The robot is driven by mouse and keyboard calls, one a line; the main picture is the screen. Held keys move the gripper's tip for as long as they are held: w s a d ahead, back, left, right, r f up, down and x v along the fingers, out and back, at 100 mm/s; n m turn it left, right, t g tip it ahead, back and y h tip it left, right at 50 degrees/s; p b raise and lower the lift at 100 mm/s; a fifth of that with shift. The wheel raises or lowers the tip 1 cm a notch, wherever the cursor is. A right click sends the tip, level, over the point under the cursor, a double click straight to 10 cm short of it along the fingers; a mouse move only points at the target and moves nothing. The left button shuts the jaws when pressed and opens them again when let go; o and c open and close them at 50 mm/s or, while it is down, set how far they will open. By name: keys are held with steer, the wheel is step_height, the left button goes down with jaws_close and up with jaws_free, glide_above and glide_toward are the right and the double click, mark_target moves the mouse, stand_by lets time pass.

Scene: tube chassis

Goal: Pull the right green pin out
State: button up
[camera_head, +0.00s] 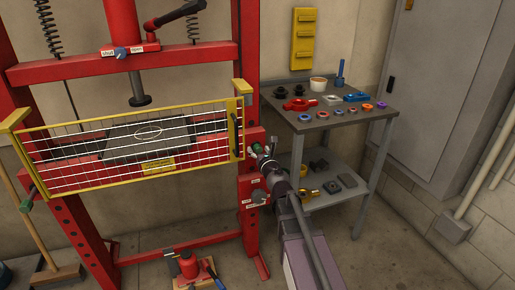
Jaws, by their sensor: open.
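The right green pin (257,148) shows as a small green knob on the red right post of the press, just right of the yellow mesh guard (155,187). A left green pin (26,206) sits on the left post. My gripper (262,150) is open in front of the right post. Its fingertips are at the right pin, one on either side of it as seen from here. I cannot tell whether they touch it. The pin's shaft is hidden.
A grey table (343,122) with rings and small tools stands right of the press, near my arm. A small control box (258,197) is on the post under my gripper. The floor at lower right is clear.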

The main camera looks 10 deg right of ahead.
steer(key=shift+w+a, duration=0.1)
steer(key=shift+w, duration=0.1)
jaws_close()
